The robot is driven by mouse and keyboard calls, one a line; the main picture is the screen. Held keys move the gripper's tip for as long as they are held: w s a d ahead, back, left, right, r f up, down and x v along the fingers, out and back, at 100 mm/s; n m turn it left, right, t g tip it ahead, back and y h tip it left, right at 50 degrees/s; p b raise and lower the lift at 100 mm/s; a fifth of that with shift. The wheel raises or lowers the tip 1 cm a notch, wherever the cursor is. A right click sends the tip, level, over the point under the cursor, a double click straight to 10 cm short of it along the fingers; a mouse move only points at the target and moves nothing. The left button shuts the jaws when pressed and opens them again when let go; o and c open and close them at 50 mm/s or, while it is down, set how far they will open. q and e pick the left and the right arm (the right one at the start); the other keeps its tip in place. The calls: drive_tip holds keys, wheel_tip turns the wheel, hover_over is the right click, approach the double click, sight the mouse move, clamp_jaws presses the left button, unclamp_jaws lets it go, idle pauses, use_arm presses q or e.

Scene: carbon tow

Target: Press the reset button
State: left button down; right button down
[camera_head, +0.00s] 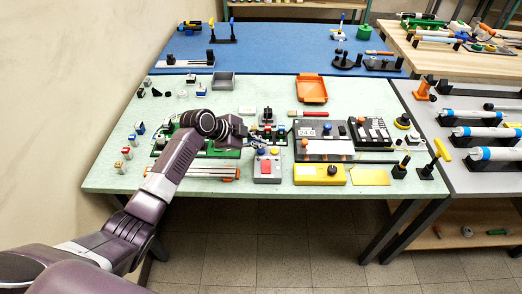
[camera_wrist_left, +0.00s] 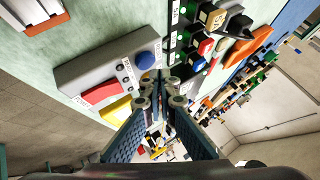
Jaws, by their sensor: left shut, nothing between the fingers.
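A grey control box (camera_head: 267,178) stands near the front edge of the pale green table, with a red button (camera_head: 266,167) on its top. In the left wrist view the same box (camera_wrist_left: 125,78) shows the red button (camera_wrist_left: 102,92) and a round blue button (camera_wrist_left: 145,60). My left gripper (camera_head: 260,149) is shut and empty, at the box's far end. Its fingertips (camera_wrist_left: 160,92) appear close to the blue button; contact cannot be told. My right gripper is not in view.
A green board (camera_head: 225,152) with parts lies under my left wrist.

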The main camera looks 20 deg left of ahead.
sight(259, 151)
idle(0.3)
use_arm(q)
drive_tip(key=shift+f+b, duration=0.4)
drive_tip(key=shift+f+b, duration=0.35)
drive_tip(key=shift+f, duration=0.15)
idle(0.6)
drive_tip(key=shift+r, duration=0.1)
drive_tip(key=shift+r+p, duration=0.6)
drive_tip(key=shift+r, duration=0.2)
wheel_tip(259, 151, up, 5)
drive_tip(key=p, duration=0.4)
drive_tip(key=shift+f, duration=0.1)
idle(0.8)
